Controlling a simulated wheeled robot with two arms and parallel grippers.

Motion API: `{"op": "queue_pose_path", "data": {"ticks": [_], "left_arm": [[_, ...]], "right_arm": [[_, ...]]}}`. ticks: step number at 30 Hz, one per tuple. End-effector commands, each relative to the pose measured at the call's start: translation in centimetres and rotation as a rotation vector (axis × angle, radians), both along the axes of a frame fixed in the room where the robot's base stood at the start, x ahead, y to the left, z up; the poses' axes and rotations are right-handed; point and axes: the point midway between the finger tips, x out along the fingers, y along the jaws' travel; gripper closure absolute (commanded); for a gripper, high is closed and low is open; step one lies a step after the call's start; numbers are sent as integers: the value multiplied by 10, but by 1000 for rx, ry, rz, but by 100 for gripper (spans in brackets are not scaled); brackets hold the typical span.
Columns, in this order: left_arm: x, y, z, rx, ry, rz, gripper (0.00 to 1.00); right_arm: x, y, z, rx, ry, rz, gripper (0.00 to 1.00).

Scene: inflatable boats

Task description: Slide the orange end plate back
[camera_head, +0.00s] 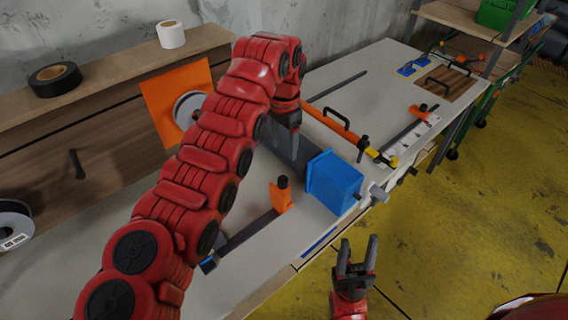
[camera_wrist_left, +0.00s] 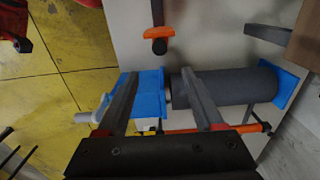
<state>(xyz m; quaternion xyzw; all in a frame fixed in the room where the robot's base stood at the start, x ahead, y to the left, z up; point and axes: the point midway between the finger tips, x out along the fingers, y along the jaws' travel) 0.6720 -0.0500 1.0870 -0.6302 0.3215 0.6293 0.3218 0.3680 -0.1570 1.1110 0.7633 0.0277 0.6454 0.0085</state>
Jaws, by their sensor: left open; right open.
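An orange bracket with a black knob (camera_head: 281,196) stands on a dark rail on the table; it also shows in the left wrist view (camera_wrist_left: 159,32). A larger orange square plate (camera_head: 160,95) stands upright at the back, partly hidden by my left arm. I cannot tell from the pictures which is the end plate. My left gripper (camera_head: 288,135) points down above a dark grey cylinder (camera_wrist_left: 235,86) and a blue block (camera_head: 335,181). Its fingers (camera_wrist_left: 160,76) are apart with nothing gripped. My right gripper (camera_head: 357,258) is open and empty in front of the table edge.
An orange bar with black handles (camera_head: 338,127) lies behind the blue block. A wooden shelf (camera_head: 110,110) with a black tape roll (camera_head: 55,78) and a white roll (camera_head: 170,34) runs along the wall. Yellow floor (camera_head: 470,220) is open at right.

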Motion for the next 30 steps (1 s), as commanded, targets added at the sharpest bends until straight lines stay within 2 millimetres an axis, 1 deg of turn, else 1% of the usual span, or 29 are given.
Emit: {"op": "queue_pose_path", "data": {"ticks": [1, 4, 10, 16, 30], "left_arm": [[1, 1, 8, 2, -4, 2, 31], [0, -1, 22, 2, -3, 1, 31], [0, 0, 38, 3, 0, 1, 31], [-1, 0, 42, 0, 4, 2, 31], [0, 0, 43, -1, 1, 1, 31]], "right_arm": [[0, 0, -4, 0, 0, 0, 50], [0, 0, -5, 0, 0, 0, 50], [0, 0, -7, 0, 0, 0, 50], [0, 0, -8, 0, 0, 0, 50], [0, 0, -8, 0, 0, 0, 50]]}}
